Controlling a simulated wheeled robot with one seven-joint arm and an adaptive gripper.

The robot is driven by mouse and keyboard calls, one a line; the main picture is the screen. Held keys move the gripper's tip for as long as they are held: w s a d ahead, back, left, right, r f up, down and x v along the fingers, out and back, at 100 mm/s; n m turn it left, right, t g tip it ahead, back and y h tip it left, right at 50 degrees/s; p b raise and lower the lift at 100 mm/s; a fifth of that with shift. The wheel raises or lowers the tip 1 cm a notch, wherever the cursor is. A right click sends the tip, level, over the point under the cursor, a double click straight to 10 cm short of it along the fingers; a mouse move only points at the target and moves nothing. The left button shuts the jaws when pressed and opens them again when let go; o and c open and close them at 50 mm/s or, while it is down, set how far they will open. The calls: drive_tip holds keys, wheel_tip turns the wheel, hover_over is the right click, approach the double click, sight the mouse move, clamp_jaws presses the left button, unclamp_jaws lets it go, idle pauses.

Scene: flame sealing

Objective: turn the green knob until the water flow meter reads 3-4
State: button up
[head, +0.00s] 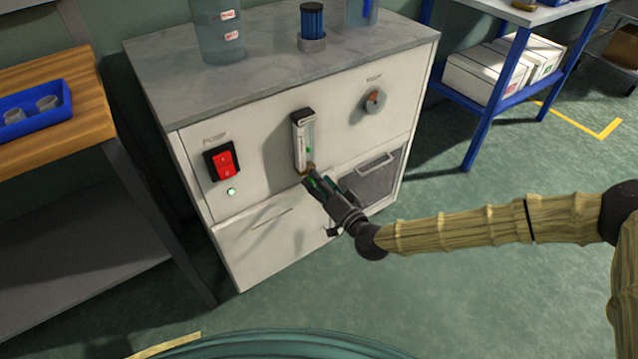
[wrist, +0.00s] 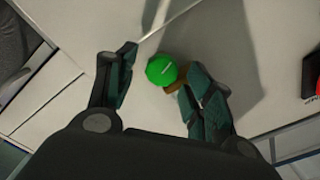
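The green knob (wrist: 161,70) shows in the wrist view with a brown fitting beside it. It lies between the two open fingers of my gripper (wrist: 157,72), closer to the right finger; I cannot tell whether that finger touches it. A gap shows between the knob and the left finger. In the head view my gripper (head: 314,182) is at the bottom of the water flow meter (head: 303,135) and mostly hides the knob. The meter is an upright clear tube with a scale on the white cabinet front; its reading is too small to make out.
The white cabinet (head: 255,130) has a red switch (head: 224,163) with a lit green lamp (head: 231,191) on the left, a round dial (head: 375,101) on the right and a dark vent (head: 372,181) below. A wooden bench (head: 85,125) stands left and a blue shelf (head: 487,100) right.

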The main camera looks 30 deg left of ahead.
drive_tip(key=v, duration=1.2)
idle(0.5)
drive_tip(key=s+d+f+m+g+h, duration=0.1)
drive_tip(key=s+d+f+g+h, duration=0.15)
drive_tip(key=s+d+f, duration=0.4)
drive_tip(key=s+d+f+g+h, duration=0.1)
drive_tip(key=s+d+f+h, duration=0.3)
drive_tip(key=d+f, duration=0.55)
drive_tip(key=s+d+f+m+g+h, duration=0.1)
drive_tip(key=s+d+f+h, duration=0.2)
drive_tip(key=d, duration=0.4)
drive_tip(key=s+d+f+g+h, duration=0.15)
drive_tip(key=s+d, duration=0.25)
drive_tip(key=d, duration=0.4)
drive_tip(key=s+d+f+m+h, duration=0.1)
drive_tip(key=s+d+f+h, duration=0.2)
drive_tip(key=d, duration=0.4)
drive_tip(key=s+d+r+m+g+h, duration=0.1)
drive_tip(key=s+d+h, duration=0.25)
drive_tip(key=d, duration=0.65)
wheel_tip(320, 180, up, 24)
drive_tip(key=p, duration=2.4)
drive_tip(key=shift+a+r+y, duration=0.2)
drive_tip(key=shift+a+y, duration=0.25)
